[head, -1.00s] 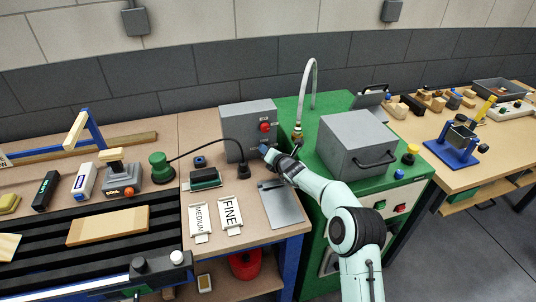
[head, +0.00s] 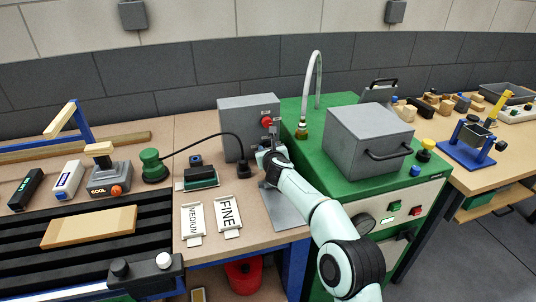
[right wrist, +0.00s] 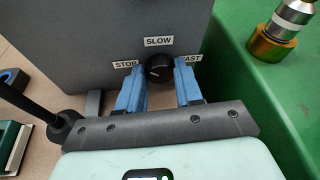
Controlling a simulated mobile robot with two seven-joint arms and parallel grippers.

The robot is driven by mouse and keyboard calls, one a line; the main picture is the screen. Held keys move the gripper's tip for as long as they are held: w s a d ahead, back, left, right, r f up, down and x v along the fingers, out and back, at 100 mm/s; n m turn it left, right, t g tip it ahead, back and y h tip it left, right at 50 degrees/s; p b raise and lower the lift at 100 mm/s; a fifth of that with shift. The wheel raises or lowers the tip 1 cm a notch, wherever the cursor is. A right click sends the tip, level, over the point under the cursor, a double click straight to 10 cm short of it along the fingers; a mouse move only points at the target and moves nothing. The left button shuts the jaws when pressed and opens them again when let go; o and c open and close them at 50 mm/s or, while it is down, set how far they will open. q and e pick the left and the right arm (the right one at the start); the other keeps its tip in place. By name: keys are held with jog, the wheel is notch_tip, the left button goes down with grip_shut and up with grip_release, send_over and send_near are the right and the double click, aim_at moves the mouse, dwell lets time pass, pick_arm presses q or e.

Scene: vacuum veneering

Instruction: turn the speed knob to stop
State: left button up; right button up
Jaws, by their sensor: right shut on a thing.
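The speed knob (right wrist: 159,69) is a small black round knob on the face of a grey control box (head: 238,117). In the right wrist view the labels STOP (right wrist: 125,64), SLOW (right wrist: 158,42) and FAST (right wrist: 188,60) stand left of, above and right of it. My right gripper (right wrist: 160,86) has its two blue fingers on either side of the knob and is shut on it. Which way the knob's mark points is hard to tell. In the head view my right gripper (head: 266,154) hides the knob. My left gripper is not in view.
A red button (head: 267,122) sits on the box above my gripper. A black cable plug (head: 243,168) stands left of it. The green cabinet (head: 290,107) with a hose fitting (head: 302,129) is close on the right. A grey plate (head: 284,207) lies in front.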

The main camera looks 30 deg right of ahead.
jog(key=shift+a+f+n+h+b, duration=0.1)
jog(key=shift+n+h+b, duration=0.45)
jog(key=shift+n, duration=0.55)
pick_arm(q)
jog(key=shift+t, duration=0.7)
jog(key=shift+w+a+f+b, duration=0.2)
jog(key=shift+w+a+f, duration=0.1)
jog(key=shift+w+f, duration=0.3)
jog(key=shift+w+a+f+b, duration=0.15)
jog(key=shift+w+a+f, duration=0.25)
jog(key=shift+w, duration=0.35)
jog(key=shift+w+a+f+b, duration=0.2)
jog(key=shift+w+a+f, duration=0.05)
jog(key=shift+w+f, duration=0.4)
pick_arm(e)
jog(key=shift+n+h, duration=0.85)
jog(key=shift+n, duration=0.65)
jog(key=o, duration=1)
jog(key=shift+o, duration=0.2)
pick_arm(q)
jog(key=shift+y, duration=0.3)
pick_arm(e)
jog(key=shift+a, duration=0.1)
